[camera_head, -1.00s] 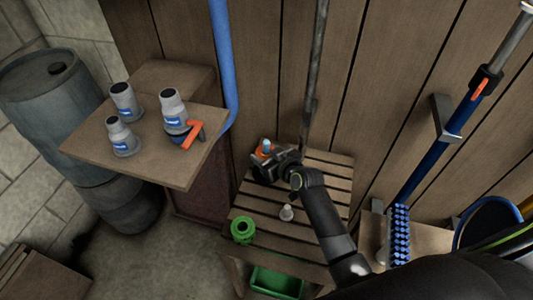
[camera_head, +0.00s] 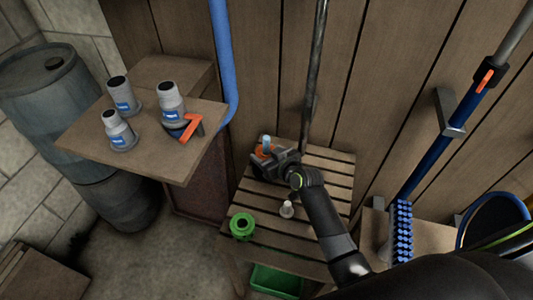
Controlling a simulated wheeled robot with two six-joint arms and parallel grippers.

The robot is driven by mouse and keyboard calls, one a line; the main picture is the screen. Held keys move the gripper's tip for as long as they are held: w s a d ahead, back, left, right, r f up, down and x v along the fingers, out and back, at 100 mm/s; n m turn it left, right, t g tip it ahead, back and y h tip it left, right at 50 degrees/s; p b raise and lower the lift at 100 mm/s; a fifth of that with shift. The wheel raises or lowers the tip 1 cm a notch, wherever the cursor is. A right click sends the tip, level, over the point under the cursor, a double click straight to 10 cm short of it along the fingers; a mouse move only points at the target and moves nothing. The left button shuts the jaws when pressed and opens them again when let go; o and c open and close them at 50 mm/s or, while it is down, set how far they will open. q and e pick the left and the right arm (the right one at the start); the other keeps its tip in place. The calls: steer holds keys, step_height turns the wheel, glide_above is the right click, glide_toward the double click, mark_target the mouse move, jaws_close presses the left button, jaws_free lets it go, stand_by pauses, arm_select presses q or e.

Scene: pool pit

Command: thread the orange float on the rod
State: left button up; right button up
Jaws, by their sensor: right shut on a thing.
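My right gripper (camera_head: 270,160) reaches over the slatted table and is shut on the orange float (camera_head: 263,152), which is mostly hidden behind the jaws. A light blue, rod-like tip (camera_head: 266,141) shows just above the float. I cannot tell whether the float is around it or only beside it. A short pale peg with a wider base (camera_head: 287,209) stands on the slats nearer to me. A green ring-shaped piece (camera_head: 242,226) sits at the table's left front. My left gripper is not in view.
The slatted table (camera_head: 322,178) stands against plank walls, with a tall metal pole (camera_head: 315,75) behind my gripper. A green bin (camera_head: 275,280) is below. A blue brush (camera_head: 402,235) is at right.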

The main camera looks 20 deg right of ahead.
steer(key=shift+f+b, duration=0.65)
steer(key=shift+f, duration=0.2)
steer(key=o, duration=1.5)
steer(key=shift+c, duration=0.2)
steer(key=shift+p+v, duration=0.85)
steer(key=shift+v, duration=0.55)
steer(key=shift+p+v, duration=0.7)
steer(key=shift+v, duration=0.75)
steer(key=shift+p+v, duration=1)
steer(key=shift+v, duration=1.7)
